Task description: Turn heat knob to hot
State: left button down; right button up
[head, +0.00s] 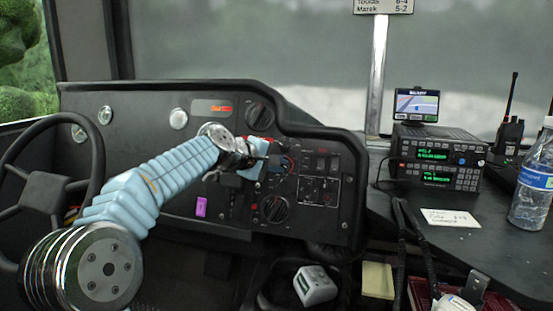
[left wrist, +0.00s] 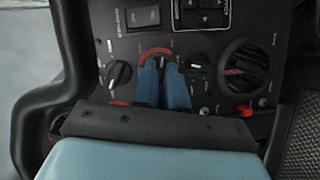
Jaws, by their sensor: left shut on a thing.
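The heat knob sits on the black dashboard panel, beside a red arc marking (left wrist: 157,52) that shows in the left wrist view. The knob itself is mostly hidden between my fingers, so I cannot read where it points. My left gripper (head: 276,164) reaches the panel from the left in the head view. In the left wrist view its two blue fingers (left wrist: 164,88) are closed around the knob just below the red arc. My right gripper is not in view.
Another black knob (left wrist: 118,74) and a round vent (left wrist: 246,68) flank the fingers in the left wrist view. A steering wheel (head: 50,185) stands at the left. Radios (head: 437,157) and a water bottle (head: 535,180) stand on the right counter.

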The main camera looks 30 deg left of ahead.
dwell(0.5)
pick_arm(q)
jog(key=c, duration=1.2)
grip_release()
jog(key=v, duration=1.3)
jog(key=shift+s+r, duration=0.25)
jog(key=shift+s, duration=0.05)
